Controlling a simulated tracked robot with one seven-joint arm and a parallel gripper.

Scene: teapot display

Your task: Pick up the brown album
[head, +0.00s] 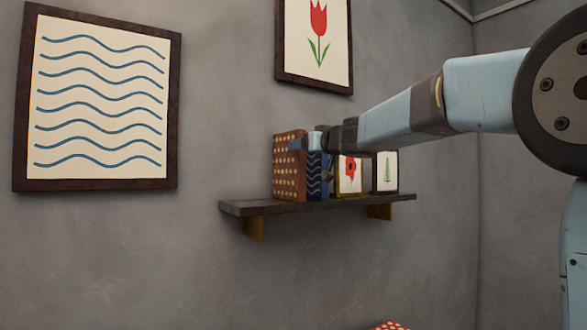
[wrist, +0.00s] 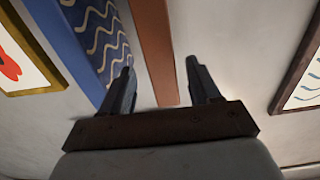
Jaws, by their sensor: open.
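The brown album (head: 288,172) stands upright at the left end of the wall shelf (head: 235,207), its cover dotted with pale spots. In the wrist view its plain brown edge (wrist: 153,45) shows between the two fingers. My gripper (head: 304,141) is at the album's upper part in the head view. In the wrist view my gripper (wrist: 160,75) is open, with one finger in front of the blue album and one on the other side of the brown edge. Whether the fingers touch the brown album I cannot tell.
A blue wavy album (head: 318,180) stands right beside the brown one; it also shows in the wrist view (wrist: 103,35). A poppy picture (head: 349,178) and a fern picture (head: 386,172) stand farther right. A wave picture (head: 97,103) hangs left. The shelf's left end is bare.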

